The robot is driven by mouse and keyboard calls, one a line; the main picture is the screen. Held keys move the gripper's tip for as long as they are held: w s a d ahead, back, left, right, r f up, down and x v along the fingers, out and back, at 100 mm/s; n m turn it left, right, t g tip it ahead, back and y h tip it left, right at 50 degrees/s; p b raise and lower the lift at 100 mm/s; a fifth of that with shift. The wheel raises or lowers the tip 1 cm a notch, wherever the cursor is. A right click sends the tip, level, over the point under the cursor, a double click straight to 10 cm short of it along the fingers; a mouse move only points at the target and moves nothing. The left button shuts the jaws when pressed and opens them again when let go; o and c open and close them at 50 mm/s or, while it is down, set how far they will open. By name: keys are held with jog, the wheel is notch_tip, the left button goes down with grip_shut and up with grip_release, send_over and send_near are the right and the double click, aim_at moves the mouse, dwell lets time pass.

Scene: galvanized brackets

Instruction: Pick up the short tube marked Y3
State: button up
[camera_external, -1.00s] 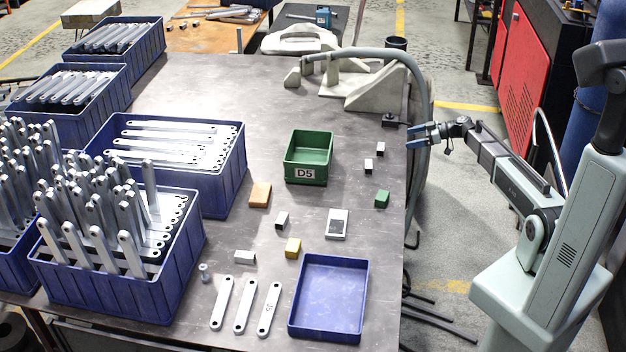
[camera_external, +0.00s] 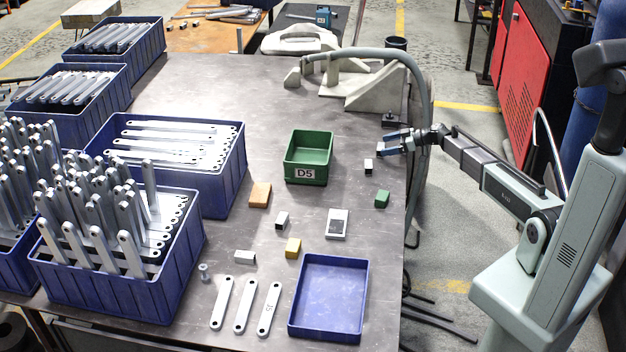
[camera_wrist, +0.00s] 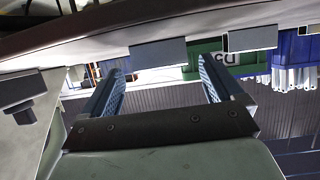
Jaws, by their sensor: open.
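Several small grey-and-black tubes lie on the table in the external view: one (camera_external: 368,166) just below and left of my gripper, one (camera_external: 282,221) near the middle, and one (camera_external: 245,257) towards the front. No Y3 marking is legible on any of them. My gripper (camera_external: 381,146) is open over the table's right edge, fingers pointing left. It hides the spot where another small tube lay. In the wrist view the two fingers (camera_wrist: 160,66) stand apart with nothing seen gripped between them. Grey blocks (camera_wrist: 158,53) show beyond them; I cannot tell what they are.
A green bin marked D5 (camera_external: 308,178) stands left of my gripper. A blue tray (camera_external: 362,300) lies at the front. Green (camera_external: 382,199), yellow (camera_external: 293,248) and orange (camera_external: 260,195) blocks, a white-and-grey box (camera_external: 338,223) and flat brackets (camera_external: 244,305) lie around. A grey hose (camera_external: 425,90) arches behind my arm.

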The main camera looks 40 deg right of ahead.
aim_at(383, 147)
jog(key=x, duration=0.3)
jog(key=shift+w+a+f, duration=0.1)
jog(key=shift+a+f, duration=0.05)
jog(key=shift+f, duration=0.05)
jog(key=c, duration=1.1)
